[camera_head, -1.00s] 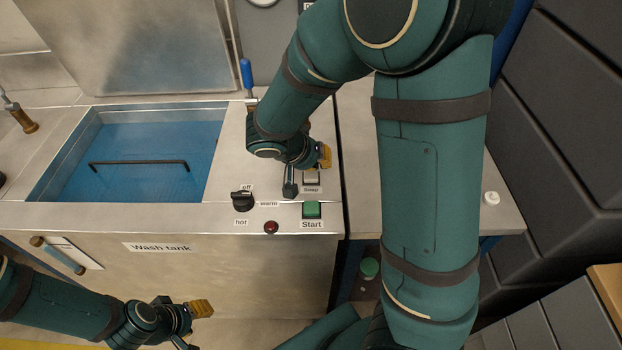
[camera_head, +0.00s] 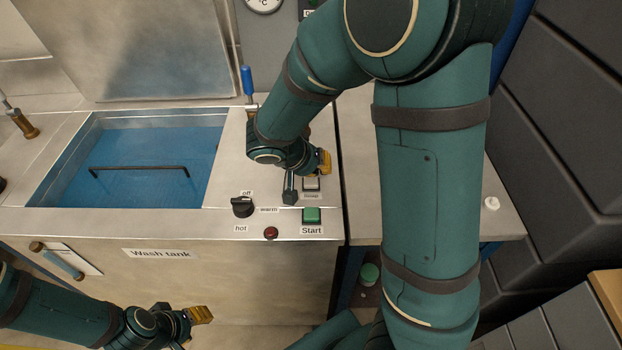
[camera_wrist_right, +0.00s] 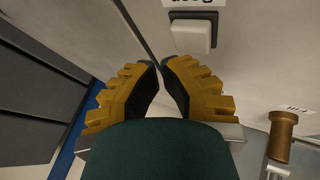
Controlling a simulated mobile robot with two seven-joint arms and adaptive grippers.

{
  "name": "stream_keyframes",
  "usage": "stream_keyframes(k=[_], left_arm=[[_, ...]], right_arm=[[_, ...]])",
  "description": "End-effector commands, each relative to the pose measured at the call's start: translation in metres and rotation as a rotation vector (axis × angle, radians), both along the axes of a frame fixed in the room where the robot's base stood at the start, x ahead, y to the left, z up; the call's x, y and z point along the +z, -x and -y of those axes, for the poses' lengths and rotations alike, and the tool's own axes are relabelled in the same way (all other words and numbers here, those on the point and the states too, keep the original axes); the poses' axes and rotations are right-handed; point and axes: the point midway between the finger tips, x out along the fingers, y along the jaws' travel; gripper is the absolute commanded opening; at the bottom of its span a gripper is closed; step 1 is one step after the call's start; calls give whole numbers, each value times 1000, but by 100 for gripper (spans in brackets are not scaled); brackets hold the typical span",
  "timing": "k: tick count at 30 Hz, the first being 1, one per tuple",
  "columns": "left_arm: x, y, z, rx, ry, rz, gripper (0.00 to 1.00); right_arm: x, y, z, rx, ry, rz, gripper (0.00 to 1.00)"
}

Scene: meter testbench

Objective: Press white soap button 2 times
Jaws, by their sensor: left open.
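The white soap button (camera_head: 311,184) is on the steel panel right of the wash tank, above the green Start button (camera_head: 312,215). It also shows in the right wrist view (camera_wrist_right: 193,37), raised on its square base beside its label. My right gripper (camera_head: 307,178) is over the panel just left of the button. In the right wrist view its yellow fingertips (camera_wrist_right: 158,64) are nearly together with nothing between them, below the button in the picture and apart from it. My left gripper (camera_head: 192,328) is open and empty in front of the tank cabinet.
A black knob (camera_head: 242,207) and a red button (camera_head: 271,232) are left of Start. The blue-lined wash tank (camera_head: 140,165) has a dark bar handle. A blue-handled lever (camera_head: 247,80) stands behind the panel. A small white item (camera_head: 491,204) sits on the right bench.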

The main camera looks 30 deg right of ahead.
Motion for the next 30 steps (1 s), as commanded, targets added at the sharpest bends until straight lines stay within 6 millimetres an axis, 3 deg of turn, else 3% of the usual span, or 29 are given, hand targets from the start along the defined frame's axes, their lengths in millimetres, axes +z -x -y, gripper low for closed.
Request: stream_keyframes(k=[30], left_arm=[[-14,0,0,0,0,0,47]], right_arm=[[-8,0,0,0,0,0,0]])
